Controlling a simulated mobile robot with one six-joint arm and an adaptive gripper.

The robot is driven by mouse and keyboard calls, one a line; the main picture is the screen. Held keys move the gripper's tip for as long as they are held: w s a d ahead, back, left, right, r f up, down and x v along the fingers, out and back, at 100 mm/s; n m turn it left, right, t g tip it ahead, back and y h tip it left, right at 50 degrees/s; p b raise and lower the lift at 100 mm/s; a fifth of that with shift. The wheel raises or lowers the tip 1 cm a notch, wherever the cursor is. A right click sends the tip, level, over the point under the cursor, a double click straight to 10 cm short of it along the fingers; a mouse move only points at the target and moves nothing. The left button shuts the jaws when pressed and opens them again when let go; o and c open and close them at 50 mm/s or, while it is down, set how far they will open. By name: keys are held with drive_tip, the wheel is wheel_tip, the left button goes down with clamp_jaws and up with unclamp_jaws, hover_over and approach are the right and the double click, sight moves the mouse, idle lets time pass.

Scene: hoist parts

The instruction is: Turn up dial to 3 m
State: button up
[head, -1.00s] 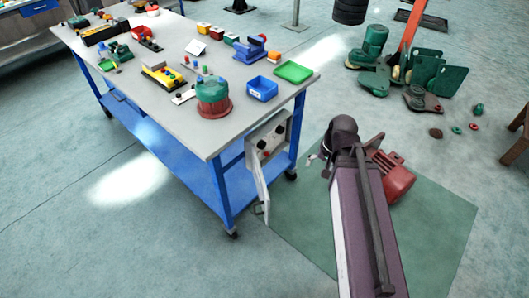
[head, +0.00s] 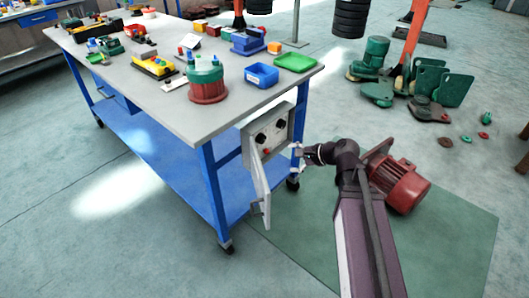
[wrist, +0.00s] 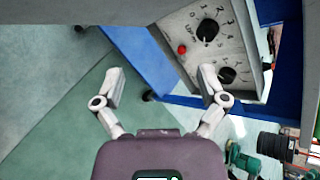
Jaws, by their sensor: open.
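A grey control box (head: 268,128) is fixed to the end of the workbench, its door (head: 262,190) hanging open. In the wrist view its panel (wrist: 189,26) has a black dial (wrist: 207,32) ringed by numbers, with lettering beside it that looks like "UP" and "M". A second black dial (wrist: 227,75) has its own numbers, partly covered by my right finger. A red button (wrist: 182,49) sits beside the first dial. I cannot read either dial's setting surely. My gripper (wrist: 161,70) is open and empty, just in front of the box; it also shows in the head view (head: 299,158).
The blue-legged workbench (head: 150,95) carries a blue bin (head: 262,76), a green tray (head: 296,62) and a red-and-green part (head: 207,82). A red motor (head: 400,184) is right of my arm. Green floor (head: 460,245) is open at the right.

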sight(263, 140)
drive_tip(key=w+f+m+t+y+b, duration=0.4)
drive_tip(key=w+f+m+t+b, duration=0.2)
drive_tip(key=m+b, duration=0.6)
drive_tip(key=b, duration=0.3)
drive_tip(key=shift+w+d, duration=0.25)
drive_tip(key=shift+w+a, duration=0.1)
drive_tip(key=shift+x, duration=6.8)
drive_tip(key=c, duration=1.1)
drive_tip(key=shift+c, duration=0.2)
